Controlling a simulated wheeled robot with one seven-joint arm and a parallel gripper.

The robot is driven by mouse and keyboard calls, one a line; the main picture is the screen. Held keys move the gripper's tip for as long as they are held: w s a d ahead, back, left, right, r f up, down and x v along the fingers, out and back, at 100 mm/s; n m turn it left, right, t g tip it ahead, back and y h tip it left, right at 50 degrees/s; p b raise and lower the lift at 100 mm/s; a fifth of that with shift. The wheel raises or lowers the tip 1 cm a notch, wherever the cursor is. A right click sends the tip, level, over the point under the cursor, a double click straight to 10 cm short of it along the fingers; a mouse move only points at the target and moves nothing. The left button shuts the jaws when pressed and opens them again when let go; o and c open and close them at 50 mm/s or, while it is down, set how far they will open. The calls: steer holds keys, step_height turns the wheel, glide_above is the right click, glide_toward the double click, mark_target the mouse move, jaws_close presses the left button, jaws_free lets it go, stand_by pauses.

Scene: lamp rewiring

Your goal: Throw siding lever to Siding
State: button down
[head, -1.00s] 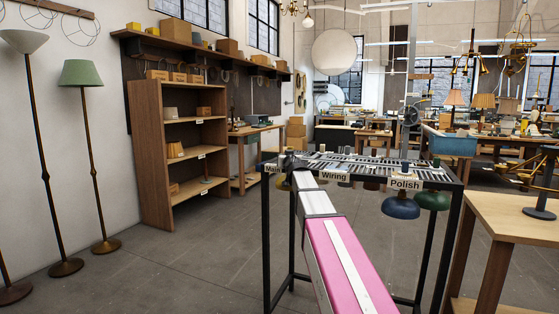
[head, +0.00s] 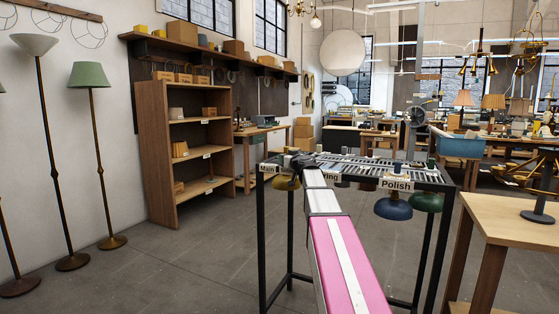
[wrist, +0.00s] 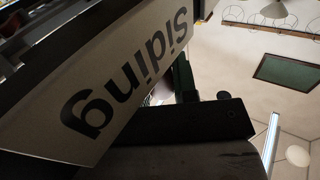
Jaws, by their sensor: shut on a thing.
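My gripper (head: 303,160) is at the far end of my pink and white arm, at the near edge of a black-framed rail rack (head: 352,165), between its Main sign (head: 267,168) and the partly covered Wiring sign (head: 330,176). In the wrist view a pale Siding sign (wrist: 110,85) shows large and tilted, close to the camera. A dark gripper part (wrist: 190,125) crosses below it. A dark upright piece (wrist: 183,80) rises beside the sign; I take it for the siding lever. My gripper is shut on it, but the grip itself is mostly hidden, and so is the lever's setting.
Blue (head: 393,207) and green (head: 427,201) lamp shades hang under the rack's right side, near the Polish sign (head: 396,184). A wooden table (head: 515,215) stands close at right. A shelf unit (head: 160,150) and floor lamps (head: 90,75) stand left. Floor between is clear.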

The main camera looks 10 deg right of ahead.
steer(key=shift+s+d+n+g+y, duration=0.1)
steer(key=shift+d+n+g+y, duration=0.2)
steer(key=shift+n+y, duration=0.25)
steer(key=shift+d+n+g+y, duration=0.25)
steer(key=shift+n+g+y, duration=0.1)
steer(key=shift+y, duration=0.4)
steer(key=c, duration=0.9)
jaws_free()
steer(key=shift+f, duration=0.1)
steer(key=v, duration=1.1)
steer(key=shift+d, duration=0.1)
